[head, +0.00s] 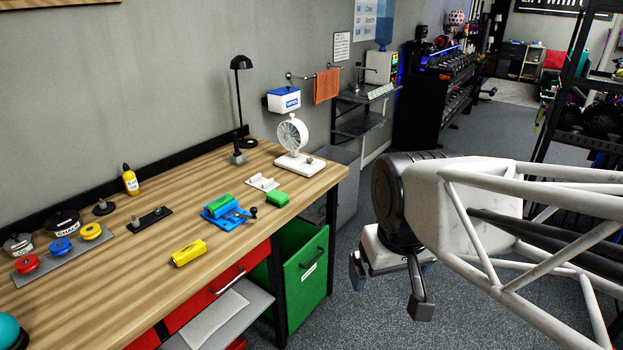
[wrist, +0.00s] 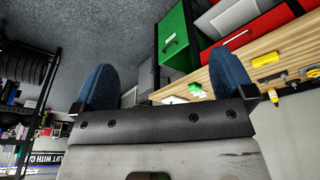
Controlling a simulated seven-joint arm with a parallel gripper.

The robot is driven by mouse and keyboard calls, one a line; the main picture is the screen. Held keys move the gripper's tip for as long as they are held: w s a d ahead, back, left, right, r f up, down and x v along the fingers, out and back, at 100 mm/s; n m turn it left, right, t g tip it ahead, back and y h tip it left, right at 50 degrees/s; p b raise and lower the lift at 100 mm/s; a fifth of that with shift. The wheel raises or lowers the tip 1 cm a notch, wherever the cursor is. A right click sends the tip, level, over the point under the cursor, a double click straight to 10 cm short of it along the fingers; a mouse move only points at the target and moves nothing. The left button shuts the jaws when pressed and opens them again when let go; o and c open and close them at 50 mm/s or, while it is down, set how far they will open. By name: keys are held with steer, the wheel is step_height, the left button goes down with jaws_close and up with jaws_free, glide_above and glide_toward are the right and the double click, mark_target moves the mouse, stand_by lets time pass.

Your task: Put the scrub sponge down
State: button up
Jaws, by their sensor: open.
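My gripper (head: 390,288) hangs over the floor to the right of the workbench, its two fingers apart and nothing between them. In the wrist view the blue-padded fingers (wrist: 165,84) are also spread and empty. No sponge is in my gripper. A small green block (head: 277,198), which may be the scrub sponge, lies flat on the bench near its right front edge; it also shows in the wrist view (wrist: 195,89). A yellow block (head: 189,252) with dark marks lies near the front edge. I cannot tell for certain which is the sponge.
Bare bench top lies between the items.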

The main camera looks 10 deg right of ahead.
steer(key=s, duration=0.1)
steer(key=s+f+m, duration=0.1)
steer(key=shift+s+d+f, duration=0.1)
steer(key=shift+s+f, duration=0.05)
steer(key=shift+s, duration=0.15)
stand_by(1.1)
steer(key=c, duration=0.3)
steer(key=shift+w, duration=0.15)
